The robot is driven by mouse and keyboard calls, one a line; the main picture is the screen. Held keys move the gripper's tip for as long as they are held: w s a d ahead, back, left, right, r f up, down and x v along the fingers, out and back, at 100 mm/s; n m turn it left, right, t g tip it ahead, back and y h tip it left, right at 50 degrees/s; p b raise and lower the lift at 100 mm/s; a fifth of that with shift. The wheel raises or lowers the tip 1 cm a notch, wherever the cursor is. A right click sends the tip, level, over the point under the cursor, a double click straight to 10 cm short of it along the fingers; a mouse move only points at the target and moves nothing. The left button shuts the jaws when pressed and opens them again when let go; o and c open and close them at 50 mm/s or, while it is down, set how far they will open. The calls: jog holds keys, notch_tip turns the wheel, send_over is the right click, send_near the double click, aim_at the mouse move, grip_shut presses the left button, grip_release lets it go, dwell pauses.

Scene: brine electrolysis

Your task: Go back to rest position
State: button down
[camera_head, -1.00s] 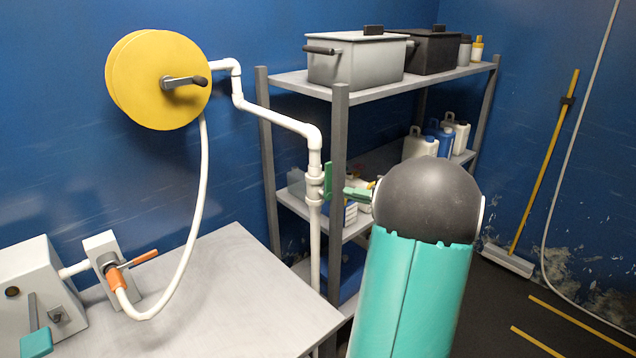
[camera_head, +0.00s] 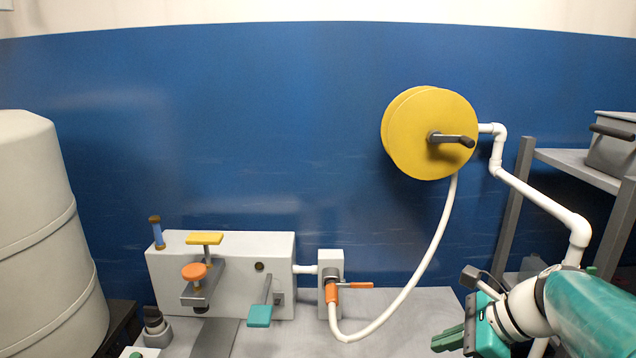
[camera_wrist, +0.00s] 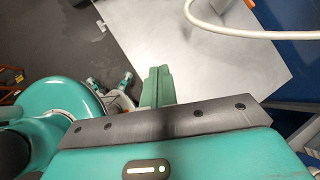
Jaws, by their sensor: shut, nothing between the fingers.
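My gripper (camera_head: 448,338) is at the lower right in the head view, over the right part of the grey table (camera_head: 400,322). Its green fingers are together and empty, pointing left. In the wrist view the closed fingers (camera_wrist: 157,84) show at the centre, with the bare table top (camera_wrist: 200,50) beyond them. The fingers touch nothing that I can see. My teal forearm runs out of the right edge of the head view.
A grey box unit (camera_head: 225,262) with levers and an orange-handled valve (camera_head: 333,283) stand on the table. A white hose (camera_head: 418,265) hangs from a yellow reel (camera_head: 428,135). White pipe (camera_head: 540,198) and a shelf (camera_head: 575,165) are near my arm. A large barrel (camera_head: 40,230) stands left.

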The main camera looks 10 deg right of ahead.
jog(key=s+a+n+h, duration=0.3)
jog(key=s+a+n, duration=0.1)
jog(key=n, duration=0.7)
jog(key=s+a+n+h, duration=0.3)
jog(key=s+a+n, duration=0.2)
jog(key=n, duration=0.7)
jog(key=shift+s+a+f, duration=0.3)
jog(key=shift+a+f, duration=0.1)
jog(key=shift+a, duration=0.2)
